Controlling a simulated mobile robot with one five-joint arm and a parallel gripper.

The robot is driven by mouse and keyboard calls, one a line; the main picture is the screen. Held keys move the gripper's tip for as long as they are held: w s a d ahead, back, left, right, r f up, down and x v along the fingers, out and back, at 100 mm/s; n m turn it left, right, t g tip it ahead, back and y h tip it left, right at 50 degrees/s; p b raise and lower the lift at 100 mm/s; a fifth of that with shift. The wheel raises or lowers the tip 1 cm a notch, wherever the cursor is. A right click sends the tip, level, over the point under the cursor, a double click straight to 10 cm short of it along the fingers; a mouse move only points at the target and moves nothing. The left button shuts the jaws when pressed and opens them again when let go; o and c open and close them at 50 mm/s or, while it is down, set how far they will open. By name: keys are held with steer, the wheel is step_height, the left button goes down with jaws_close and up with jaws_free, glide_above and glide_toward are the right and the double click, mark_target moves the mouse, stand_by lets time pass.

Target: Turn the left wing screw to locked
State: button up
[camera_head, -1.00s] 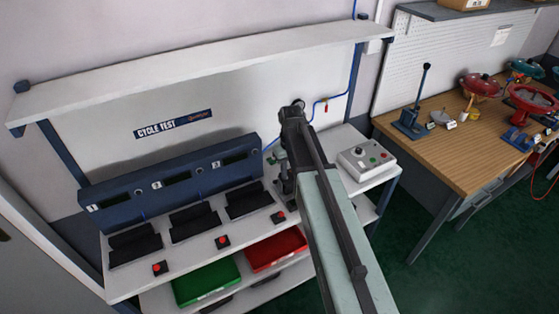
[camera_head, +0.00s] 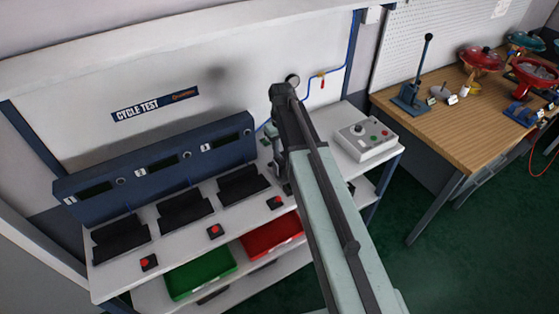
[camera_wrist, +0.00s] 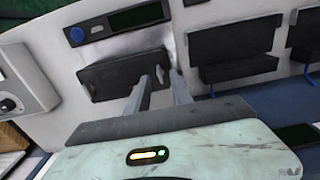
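No wing screw can be made out in either view. My gripper (camera_wrist: 162,84) shows in the wrist view with its two fingers apart. A small pale shape shows between them, too small to identify. The fingers reach toward a black rest (camera_wrist: 124,73) on a pale surface. Near it is a panel with a dark display (camera_wrist: 137,17) and a round blue button (camera_wrist: 77,35). In the head view, my arm hangs over the right end of the test bench (camera_head: 114,283), near the third black rest (camera_head: 243,186). My fingertips are hidden there.
A grey control box (camera_head: 367,138) stands at the bench's right end. Red buttons (camera_head: 214,231) line the front edge. A green tray (camera_head: 200,272) and red tray (camera_head: 270,238) sit below. A wooden workbench (camera_head: 450,135) with valve parts stands right; green floor lies between.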

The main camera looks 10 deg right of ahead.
step_height(320, 180, down, 2)
steer(key=shift+f+b, duration=0.1)
steer(key=shift+b, duration=0.3)
steer(key=shift+r, duration=0.2)
